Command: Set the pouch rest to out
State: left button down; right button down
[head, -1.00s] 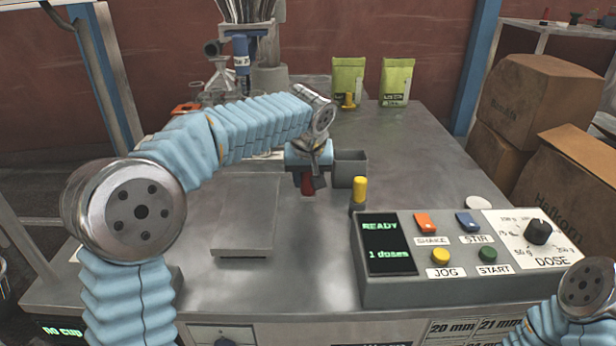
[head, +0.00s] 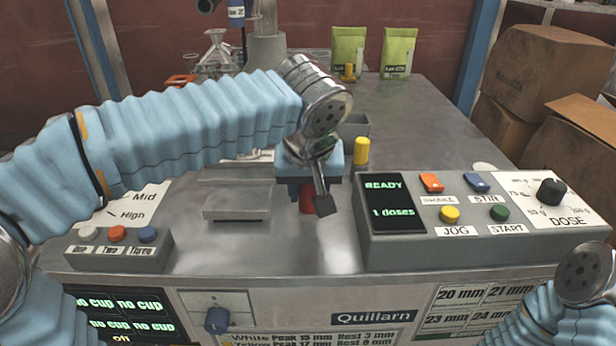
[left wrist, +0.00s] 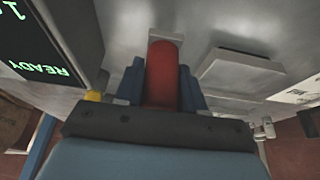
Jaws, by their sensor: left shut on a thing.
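My left gripper (head: 306,190) is shut on a red upright cylinder (head: 306,203), over the bench between the grey plate and the control box. In the left wrist view the red cylinder (left wrist: 163,70) sits between the two blue fingers. The gripper hides its upper part and what it is fixed to, so I cannot tell how it joins the pouch rest. A raised grey plate (head: 237,200) lies to the left of the gripper. My right gripper is out of view; only part of that arm shows at lower right.
The control box (head: 480,245) with its READY screen (head: 393,205) stands to the right. A yellow post (head: 361,150) and a grey bin (head: 356,126) are behind the gripper. A three-button box (head: 118,250) is at left. Green pouches (head: 398,55) stand at the back.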

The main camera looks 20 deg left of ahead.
pick_arm(q)
jog(key=shift+s+d+b, duration=0.15)
jog(key=shift+s+d, duration=0.1)
jog(key=shift+s, duration=0.55)
jog(key=shift+s+d+b, duration=0.1)
jog(key=shift+s+d, duration=0.1)
jog(key=shift+s, duration=0.6)
jog(key=shift+s+d+b, duration=0.15)
jog(key=shift+s+d, duration=0.1)
jog(key=shift+s, duration=0.55)
jog(key=c, duration=0.8)
grip_release()
jog(key=shift+s, duration=0.1)
jog(key=shift+o, duration=0.2)
jog(key=shift+r, duration=0.1)
jog(key=p+v, duration=0.4)
jog(key=v, duration=0.9)
jog(key=shift+s+r, duration=0.2)
jog(key=shift+r, duration=0.05)
jog(key=shift+d, duration=0.1)
